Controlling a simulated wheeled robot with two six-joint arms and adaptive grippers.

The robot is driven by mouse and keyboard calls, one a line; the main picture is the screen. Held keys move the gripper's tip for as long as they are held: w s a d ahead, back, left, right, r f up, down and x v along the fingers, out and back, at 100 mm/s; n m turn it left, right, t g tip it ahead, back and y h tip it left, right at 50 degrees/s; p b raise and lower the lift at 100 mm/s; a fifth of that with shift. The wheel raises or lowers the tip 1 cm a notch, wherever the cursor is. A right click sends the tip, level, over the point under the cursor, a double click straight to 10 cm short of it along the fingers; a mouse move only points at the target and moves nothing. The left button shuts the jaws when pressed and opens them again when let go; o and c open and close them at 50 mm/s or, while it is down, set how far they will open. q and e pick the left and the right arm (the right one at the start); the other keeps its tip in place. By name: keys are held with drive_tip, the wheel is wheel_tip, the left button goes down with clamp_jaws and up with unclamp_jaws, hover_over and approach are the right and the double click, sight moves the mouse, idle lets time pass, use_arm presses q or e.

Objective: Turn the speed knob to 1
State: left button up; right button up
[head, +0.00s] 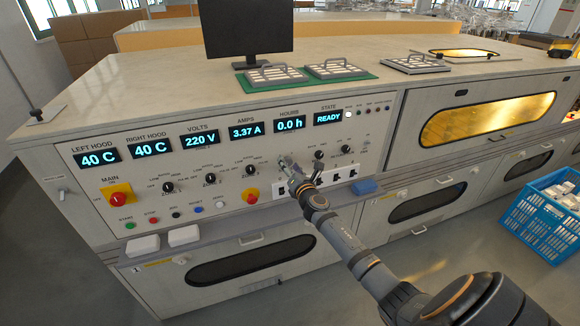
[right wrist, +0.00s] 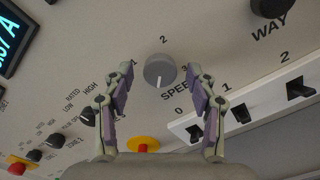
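The speed knob (right wrist: 159,71) is a round grey dial on the panel, with 1 at its left, 2 above and 3 at its right in the right wrist view. Its white pointer line points down in that view, towards the SPEED lettering and away from 1. My right gripper (right wrist: 162,74) is open, its two fingers on either side of the knob with gaps visible; how near they are in depth I cannot tell. In the head view my right gripper (head: 289,171) is at the panel and partly covers the knob's area. My left gripper is not in view.
A row of black switches (right wrist: 241,112) lies just below right of the knob. A red-and-yellow button (right wrist: 143,145) sits below. The control panel (head: 225,182) has other black knobs and displays; the state display (head: 328,118) reads READY. A blue crate (head: 545,222) stands at right.

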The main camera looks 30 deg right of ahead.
drive_tip(key=c, duration=1.1)
drive_tip(key=shift+f+m+b, duration=0.1)
drive_tip(key=shift+m+b, duration=3.65)
drive_tip(key=shift+m, duration=5.15)
drive_tip(key=o, duration=1.1)
